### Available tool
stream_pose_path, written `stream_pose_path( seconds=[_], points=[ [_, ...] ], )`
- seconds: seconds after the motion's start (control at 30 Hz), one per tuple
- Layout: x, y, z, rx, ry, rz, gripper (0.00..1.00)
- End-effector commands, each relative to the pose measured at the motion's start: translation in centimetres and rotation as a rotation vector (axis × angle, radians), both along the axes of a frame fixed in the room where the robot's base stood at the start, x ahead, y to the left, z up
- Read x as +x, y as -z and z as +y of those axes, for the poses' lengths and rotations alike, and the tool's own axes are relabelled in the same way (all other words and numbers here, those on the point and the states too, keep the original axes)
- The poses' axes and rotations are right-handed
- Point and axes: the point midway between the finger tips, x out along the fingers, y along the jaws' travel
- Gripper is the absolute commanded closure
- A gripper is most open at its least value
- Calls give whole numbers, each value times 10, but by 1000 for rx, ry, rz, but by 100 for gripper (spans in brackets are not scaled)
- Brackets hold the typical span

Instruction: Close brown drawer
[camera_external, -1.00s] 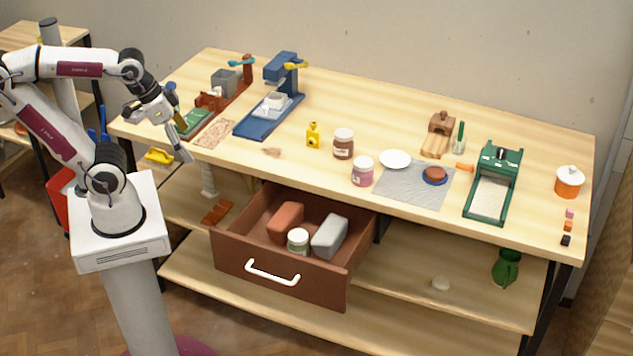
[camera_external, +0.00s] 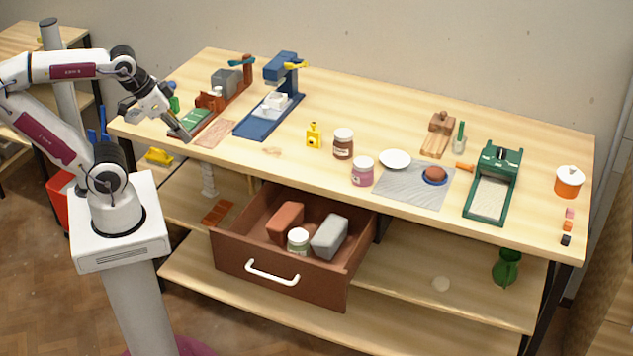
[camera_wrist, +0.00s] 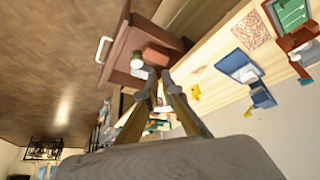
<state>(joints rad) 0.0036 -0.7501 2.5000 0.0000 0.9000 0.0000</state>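The brown drawer (camera_external: 230,256) is pulled out below the front edge of the worktable. Its white handle (camera_external: 272,273) is on the front panel. Inside are a reddish block (camera_external: 286,222), a grey block (camera_external: 329,236) and a lidded jar (camera_external: 298,241). My gripper (camera_external: 184,134) is above the table's left end, up and left of the drawer and not touching it. In the wrist view, my gripper's fingertips (camera_wrist: 159,76) are close together with a narrow gap and nothing held. The drawer (camera_wrist: 123,51) and handle (camera_wrist: 103,49) show beyond them.
On the wooden worktable (camera_external: 310,95) stand a blue press (camera_external: 268,112), a yellow bottle (camera_external: 313,136), a brown jar (camera_external: 343,144), a pink jar (camera_external: 362,172) and a green frame (camera_external: 493,183). A lower shelf (camera_external: 420,270) runs below. The floor before the drawer looks clear.

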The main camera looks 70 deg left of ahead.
Motion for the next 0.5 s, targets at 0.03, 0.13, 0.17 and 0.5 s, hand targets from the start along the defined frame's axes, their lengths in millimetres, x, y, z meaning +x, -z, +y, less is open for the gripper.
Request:
stream_pose_path(
  seconds=[0.03,0.13,0.17,0.5],
  points=[
    [0,0,-1,0,7,0,100],
    [0,1,-6,0,27,4,100],
    [0,2,-8,1,37,8,100],
    [1,29,-49,15,213,129,100]
  ],
)
